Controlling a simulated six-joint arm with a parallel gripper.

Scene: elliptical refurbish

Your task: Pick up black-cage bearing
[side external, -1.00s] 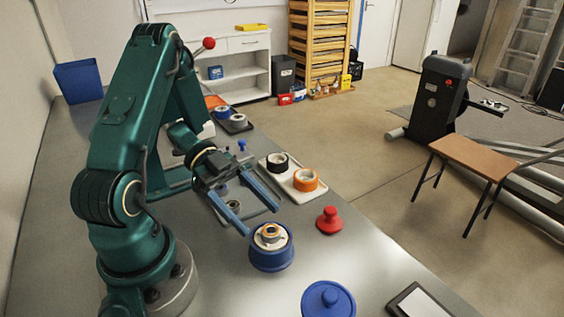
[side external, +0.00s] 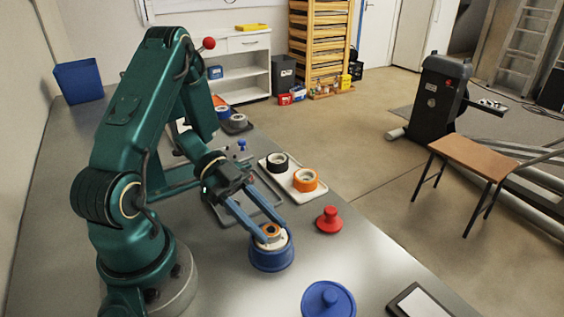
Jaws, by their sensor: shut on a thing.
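My gripper (side external: 275,237) reaches down to the blue round pot (side external: 271,259), its two blue-grey fingers on either side of a pale ring with a tan-orange centre (side external: 271,230). It is shut on this ring, which sits in the pot's top opening. Whether this ring has a black cage is too small to tell. A black ring with a pale centre (side external: 277,163) lies on a white tray (side external: 291,190), beside an orange ring (side external: 304,180). My gripper is well in front of that tray.
A red knobbed piece (side external: 329,220) stands right of the pot. A blue knobbed lid (side external: 328,301) lies in front, with a dark framed plate (side external: 419,303) to its right. A grey tray (side external: 228,222) lies behind my fingers. More rings stand farther back.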

